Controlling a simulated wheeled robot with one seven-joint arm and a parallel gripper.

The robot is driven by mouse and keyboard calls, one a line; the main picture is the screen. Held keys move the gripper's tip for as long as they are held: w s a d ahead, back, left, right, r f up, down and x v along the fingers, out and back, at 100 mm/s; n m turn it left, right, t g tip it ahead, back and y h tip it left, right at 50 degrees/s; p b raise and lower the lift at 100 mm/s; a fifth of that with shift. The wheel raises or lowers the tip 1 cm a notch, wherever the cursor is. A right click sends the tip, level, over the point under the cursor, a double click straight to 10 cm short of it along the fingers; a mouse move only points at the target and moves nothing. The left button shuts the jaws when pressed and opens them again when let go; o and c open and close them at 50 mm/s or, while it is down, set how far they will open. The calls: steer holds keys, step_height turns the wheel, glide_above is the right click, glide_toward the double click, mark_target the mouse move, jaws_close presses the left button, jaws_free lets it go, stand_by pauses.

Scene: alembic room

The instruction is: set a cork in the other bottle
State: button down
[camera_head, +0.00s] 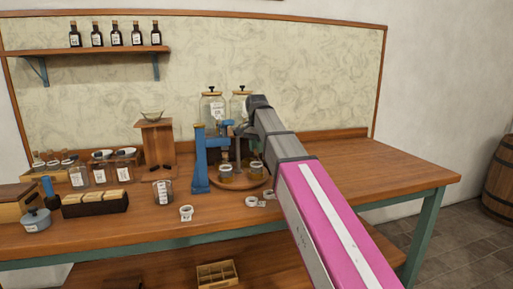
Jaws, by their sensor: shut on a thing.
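My arm reaches in from the lower right over the table. My gripper (243,131), at its far end, is partly hidden by my arm and the clutter. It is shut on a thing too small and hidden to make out. It is beside a blue stand (200,165) and in front of two large, stoppered glass bottles (212,108) at the back; the right one (238,106) is partly covered by my arm. I cannot make out any loose cork or tell which bottle is the other one.
A round wooden tray (228,184) holds small jars. White-rimmed pots (186,212) stand near the front edge. Labelled jars (163,192), a dark box (95,206) and a wooden stand (155,146) are left. Dark bottles (117,35) line the shelf. The table's right side (385,173) is clear.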

steer(key=c, duration=0.5)
jaws_free()
steer(key=shift+r, duration=0.1)
steer(key=shift+r, duration=3.4)
